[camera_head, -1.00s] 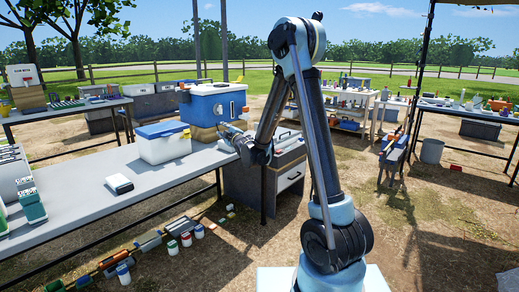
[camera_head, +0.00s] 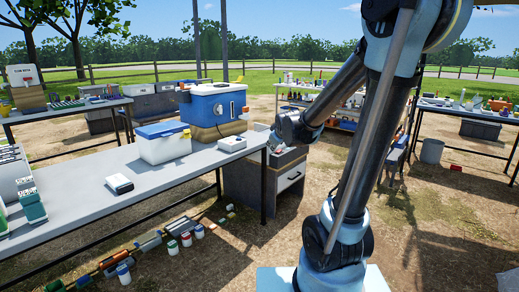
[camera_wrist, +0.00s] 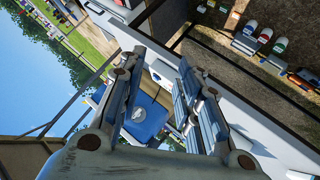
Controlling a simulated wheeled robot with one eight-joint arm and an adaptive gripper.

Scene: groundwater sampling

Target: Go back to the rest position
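My gripper (camera_wrist: 162,68) shows in the wrist view with its two fingers apart and nothing between them. In the head view the end of my arm hangs just off the right end of the long grey table (camera_head: 75,222), beside the drawer cabinet. The gripper's fingers are small there, near the cabinet (camera_head: 265,182). A small light grey box (camera_head: 232,143) sits on the table's right end, apart from the gripper. The blue-and-white cooler (camera_head: 163,143) stands to its left.
A blue box with a gauge (camera_head: 213,103) stands behind the cooler. A small white device (camera_head: 119,184) lies on the table. Bottles and tubes (camera_head: 150,245) lie on the ground below. Shelves (camera_head: 325,95) and another table (camera_head: 465,110) stand behind.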

